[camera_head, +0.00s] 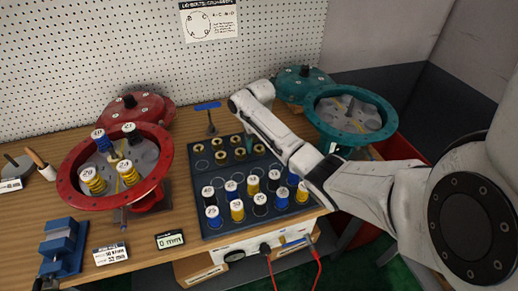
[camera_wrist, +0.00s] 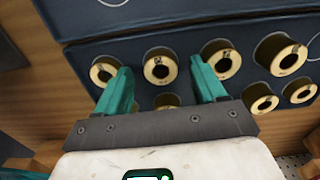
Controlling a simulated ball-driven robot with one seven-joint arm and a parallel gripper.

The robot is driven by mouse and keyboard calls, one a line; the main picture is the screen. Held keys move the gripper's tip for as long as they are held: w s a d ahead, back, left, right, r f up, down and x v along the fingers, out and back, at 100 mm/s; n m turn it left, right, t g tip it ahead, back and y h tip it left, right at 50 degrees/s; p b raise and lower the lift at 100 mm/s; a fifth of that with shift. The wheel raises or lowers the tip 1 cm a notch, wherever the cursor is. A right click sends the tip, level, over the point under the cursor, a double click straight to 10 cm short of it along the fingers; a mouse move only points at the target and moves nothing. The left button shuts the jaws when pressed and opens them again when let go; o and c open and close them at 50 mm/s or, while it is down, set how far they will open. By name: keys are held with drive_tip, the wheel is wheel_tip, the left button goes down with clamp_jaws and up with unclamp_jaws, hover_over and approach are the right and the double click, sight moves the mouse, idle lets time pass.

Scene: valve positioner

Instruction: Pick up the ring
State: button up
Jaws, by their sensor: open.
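Several brass-coloured rings sit in the dark tray (camera_head: 207,176), on its back part; one ring (camera_head: 221,158) shows clear of my arm. In the wrist view, a ring (camera_wrist: 160,67) with a dark centre lies between my gripper's (camera_wrist: 160,66) two teal fingers. The fingers are spread apart with a gap on both sides of this ring, and none is held. Another ring (camera_wrist: 103,69) is partly covered by the left finger, and a further ring (camera_wrist: 221,59) is beside the right finger. In the head view my gripper is mostly hidden behind my arm.
Blue, yellow and black capped cylinders (camera_head: 237,211) stand in the tray's front. A red valve housing (camera_head: 66,180) holding several cylinders is at left; a teal one (camera_head: 319,117) is at right.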

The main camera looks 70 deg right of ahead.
drive_tip(key=shift+f, duration=0.6)
drive_tip(key=shift+c, duration=0.5)
drive_tip(key=c, duration=1.1)
